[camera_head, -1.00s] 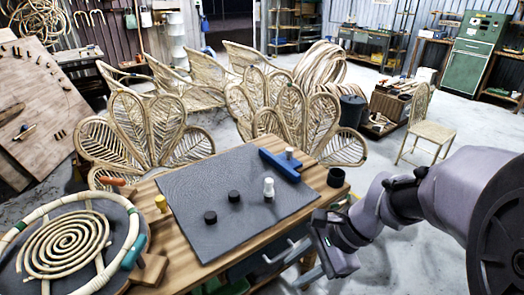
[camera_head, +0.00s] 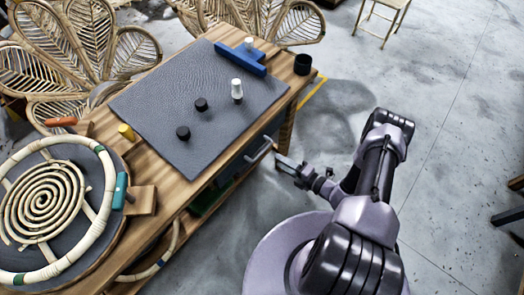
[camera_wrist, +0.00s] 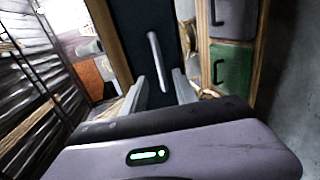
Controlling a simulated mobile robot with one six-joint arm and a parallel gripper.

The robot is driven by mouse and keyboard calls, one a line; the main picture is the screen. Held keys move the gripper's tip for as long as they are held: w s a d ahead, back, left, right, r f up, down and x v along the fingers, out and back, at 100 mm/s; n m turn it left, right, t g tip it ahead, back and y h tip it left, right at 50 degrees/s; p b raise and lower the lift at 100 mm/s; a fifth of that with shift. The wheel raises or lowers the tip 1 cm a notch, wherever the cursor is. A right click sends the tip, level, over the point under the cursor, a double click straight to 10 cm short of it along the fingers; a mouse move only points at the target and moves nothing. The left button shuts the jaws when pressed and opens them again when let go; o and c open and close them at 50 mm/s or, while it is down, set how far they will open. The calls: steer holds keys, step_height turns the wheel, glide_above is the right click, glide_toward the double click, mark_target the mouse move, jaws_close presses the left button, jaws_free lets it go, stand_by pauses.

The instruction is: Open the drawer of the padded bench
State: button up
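The padded bench has a wooden top with a grey textured pad (camera_head: 225,85). Its dark drawer front (camera_wrist: 185,40) is under the top on the right-hand side, and it looks flush with the bench. A pale bar handle (camera_head: 258,152) sits on it and also shows in the wrist view (camera_wrist: 154,50). My gripper (camera_head: 282,162) is just right of the handle, facing the drawer front.
A black cup (camera_head: 302,65) is at the right corner. The rattan coil (camera_head: 42,203) is at left.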

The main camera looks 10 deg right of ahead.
mark_target(262, 150)
steer(key=b+x, duration=0.2)
steer(key=x, duration=0.8)
jaws_close()
stand_by(1.0)
